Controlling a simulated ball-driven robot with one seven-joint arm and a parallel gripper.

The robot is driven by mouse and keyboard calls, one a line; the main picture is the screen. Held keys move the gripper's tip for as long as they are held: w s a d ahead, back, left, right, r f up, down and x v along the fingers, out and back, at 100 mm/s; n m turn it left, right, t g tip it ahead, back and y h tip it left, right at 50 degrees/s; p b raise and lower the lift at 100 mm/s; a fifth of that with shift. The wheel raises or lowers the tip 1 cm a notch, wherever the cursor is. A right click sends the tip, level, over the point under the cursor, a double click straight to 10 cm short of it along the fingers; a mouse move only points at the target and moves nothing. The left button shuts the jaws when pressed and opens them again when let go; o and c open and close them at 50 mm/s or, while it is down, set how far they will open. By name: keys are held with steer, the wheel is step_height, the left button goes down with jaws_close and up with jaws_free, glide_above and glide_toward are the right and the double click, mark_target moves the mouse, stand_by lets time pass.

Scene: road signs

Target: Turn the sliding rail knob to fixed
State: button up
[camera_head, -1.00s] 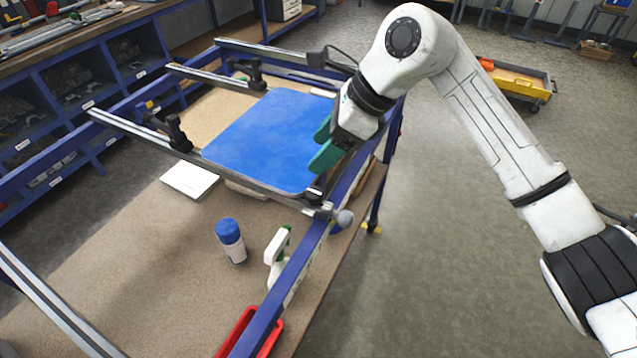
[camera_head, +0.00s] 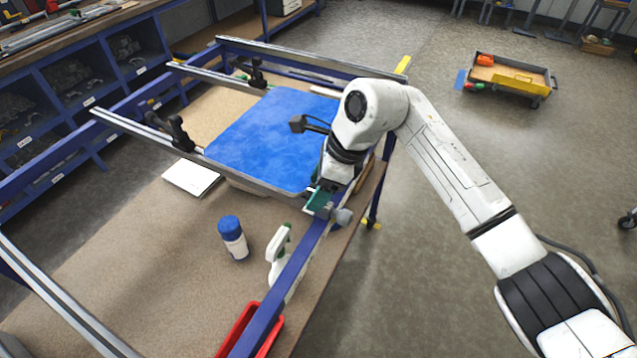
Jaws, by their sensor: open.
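A grey round knob (camera_head: 343,217) sits at the near right end of the sliding rail (camera_head: 140,128), on the blue frame's side bar. My gripper (camera_head: 319,203) has teal fingers and points down at the rail end, just left of and above the knob. It is open. The fingers partly hide the clamp beside the knob, and I cannot tell whether they touch it. A blue square sign (camera_head: 262,140) lies across the rails behind my gripper.
A blue-capped bottle (camera_head: 233,238), a white spray bottle (camera_head: 278,255) and a red tray (camera_head: 250,330) stand near the frame's side bar (camera_head: 285,275). A white booklet (camera_head: 191,177) lies on the table.

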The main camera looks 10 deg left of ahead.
steer(key=shift+c, duration=0.4)
steer(key=c, duration=0.9)
steer(key=shift+c, duration=0.2)
steer(key=shift+m, duration=0.3)
steer(key=m+t+p, duration=0.1)
steer(key=m, duration=0.1)
steer(key=m+p, duration=0.1)
steer(key=m, duration=0.1)
steer(key=shift+s+r+t+p, duration=0.15)
steer(key=shift+s+t+p, duration=0.05)
steer(key=shift+t+p, duration=0.2)
steer(key=m+p, duration=0.1)
steer(key=m, duration=0.1)
steer(key=m+t+h+p, duration=0.1)
steer(key=m, duration=0.1)
steer(key=shift+s+a+m+t+p, duration=0.1)
steer(key=shift+a+m+t+p, duration=0.1)
steer(key=shift+m+t+p, duration=0.15)
steer(key=m+p, duration=0.1)
steer(key=m, duration=0.1)
steer(key=m+t+h+p, duration=0.1)
steer(key=m, duration=0.1)
steer(key=shift+s+a+m+h, duration=0.1)
steer(key=shift+a+m+h, duration=0.05)
steer(key=shift+m+h, duration=0.15)
steer(key=shift+a+m+h+p, duration=0.15)
steer(key=shift+m+h+p, duration=0.5)
steer(key=shift+m, duration=1.4)
